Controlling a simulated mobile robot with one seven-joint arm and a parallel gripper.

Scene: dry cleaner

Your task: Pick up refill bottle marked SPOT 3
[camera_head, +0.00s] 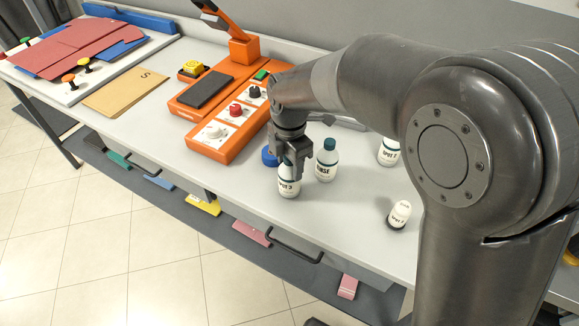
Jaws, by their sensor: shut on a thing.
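A white refill bottle (289,187) with dark lettering stands near the front edge of the counter. Its label seems to read SPOT 3, in small print. My gripper (288,172) comes down from above and is shut on its upper part. The gripper hides the bottle's top. The bottle looks upright, and I cannot tell whether its base touches the counter.
A bottle marked RINSE (326,164) stands close on the right. Another white bottle (389,151) and a small white container (400,214) are farther right. A blue round thing (269,156) is just behind-left. An orange control unit (213,139) stands to the left.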

